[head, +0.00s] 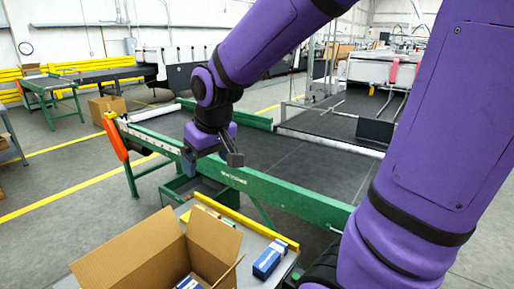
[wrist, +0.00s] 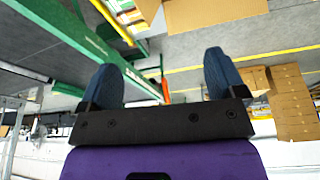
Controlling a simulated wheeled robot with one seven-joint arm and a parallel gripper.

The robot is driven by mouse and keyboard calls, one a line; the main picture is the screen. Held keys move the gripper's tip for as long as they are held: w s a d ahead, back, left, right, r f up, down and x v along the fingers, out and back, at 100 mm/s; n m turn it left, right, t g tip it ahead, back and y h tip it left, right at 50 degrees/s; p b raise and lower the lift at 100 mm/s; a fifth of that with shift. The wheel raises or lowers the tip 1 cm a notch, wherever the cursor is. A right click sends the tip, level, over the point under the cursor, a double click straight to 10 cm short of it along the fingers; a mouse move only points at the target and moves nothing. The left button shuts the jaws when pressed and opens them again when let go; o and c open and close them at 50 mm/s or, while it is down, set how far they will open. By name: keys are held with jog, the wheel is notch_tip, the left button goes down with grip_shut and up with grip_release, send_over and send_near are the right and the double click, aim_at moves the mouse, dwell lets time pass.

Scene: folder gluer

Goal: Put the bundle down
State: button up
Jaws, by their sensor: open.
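My gripper (head: 212,159) is open and empty, above the green-framed conveyor's near rail in the head view. Its two blue fingers stand wide apart in the wrist view (wrist: 163,72), with nothing between them. A blue-and-white pack (head: 269,259), which may be the bundle, lies on a grey table (head: 250,243) right of an open cardboard carton (head: 135,256), well apart from my gripper. More blue-and-white packs (head: 189,284) show inside the carton, partly cut off by the frame. I cannot tell which pack is the bundle.
The dark conveyor belt (head: 280,150) is bare around my gripper. A yellow bar (head: 240,228) edges the grey table, with several small coloured items (head: 215,212) near it. A green bin (head: 205,190) stands below the rail. Stacked cartons (wrist: 292,103) show in the wrist view.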

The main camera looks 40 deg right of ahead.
jog(key=s+r, duration=0.3)
jog(key=s, duration=0.4)
jog(key=s+d+r+t, duration=0.1)
jog(key=s+r, duration=0.3)
jog(key=s, duration=0.4)
jog(key=shift+m, duration=0.3)
